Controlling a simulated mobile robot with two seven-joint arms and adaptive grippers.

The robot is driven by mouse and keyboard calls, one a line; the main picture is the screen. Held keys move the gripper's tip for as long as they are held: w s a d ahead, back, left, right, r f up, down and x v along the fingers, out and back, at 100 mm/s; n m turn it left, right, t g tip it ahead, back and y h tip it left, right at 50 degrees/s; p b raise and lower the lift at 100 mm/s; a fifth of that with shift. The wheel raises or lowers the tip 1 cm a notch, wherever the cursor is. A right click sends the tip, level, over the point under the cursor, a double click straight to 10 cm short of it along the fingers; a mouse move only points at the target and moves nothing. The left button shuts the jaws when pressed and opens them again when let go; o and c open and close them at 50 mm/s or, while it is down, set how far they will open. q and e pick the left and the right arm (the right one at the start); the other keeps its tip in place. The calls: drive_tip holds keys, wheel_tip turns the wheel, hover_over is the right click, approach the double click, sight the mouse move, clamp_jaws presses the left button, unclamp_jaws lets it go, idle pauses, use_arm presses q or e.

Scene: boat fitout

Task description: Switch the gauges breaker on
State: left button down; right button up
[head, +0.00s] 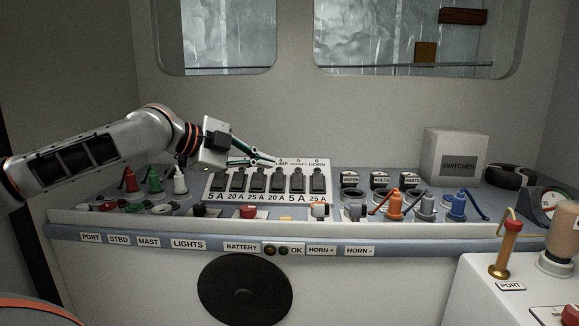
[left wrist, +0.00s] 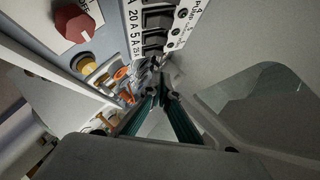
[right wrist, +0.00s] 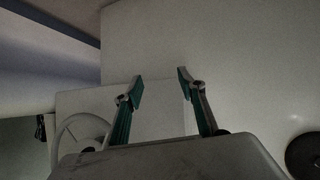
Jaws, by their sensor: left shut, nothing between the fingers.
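The breaker panel (head: 212,186) stands on the console with a row of black rocker breakers. The gauges breaker (head: 297,183) is fifth from the left, under a small label marked 5 and above "5 A". It also shows in the left wrist view (left wrist: 155,38). I cannot tell which way its rocker is set. My left gripper (head: 274,161) is shut and empty, its tips at the panel's upper edge near the label marked 4, up and left of the gauges breaker. I cannot tell whether they touch the panel. My right gripper (right wrist: 160,82) is open and empty, facing a pale wall.
A red battery knob (head: 247,212) sits below the panel. Gauge pods (head: 380,182) and orange, grey and blue plugs (head: 396,205) stand to its right. Green, red and white plugs (head: 154,181) are at the left. A white SWITCHES box (head: 456,143) stands at the back right.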

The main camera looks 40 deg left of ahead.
use_arm(q)
drive_tip(key=w+p, duration=0.1)
drive_tip(key=p, duration=0.4)
approach(302, 177)
drive_tip(key=w+d, duration=0.2)
drive_tip(key=d, duration=0.1)
drive_tip(key=shift+w+d, duration=0.3)
drive_tip(key=shift+w, duration=0.1)
drive_tip(key=shift+w+a+f, duration=0.65)
drive_tip(key=shift+w+f, duration=0.1)
drive_tip(key=shift+w+a+f, duration=0.3)
drive_tip(key=shift+w+f, duration=0.05)
drive_tip(key=shift+w, duration=0.1)
use_arm(e)
drive_tip(key=shift+h, duration=0.4)
drive_tip(key=shift+s+d+r, duration=0.25)
drive_tip(key=shift+d+r, duration=0.35)
drive_tip(key=shift+r, duration=0.3)
drive_tip(key=shift+s+d+r, duration=0.2)
drive_tip(key=shift+d+r, duration=0.35)
drive_tip(key=shift+r, duration=0.35)
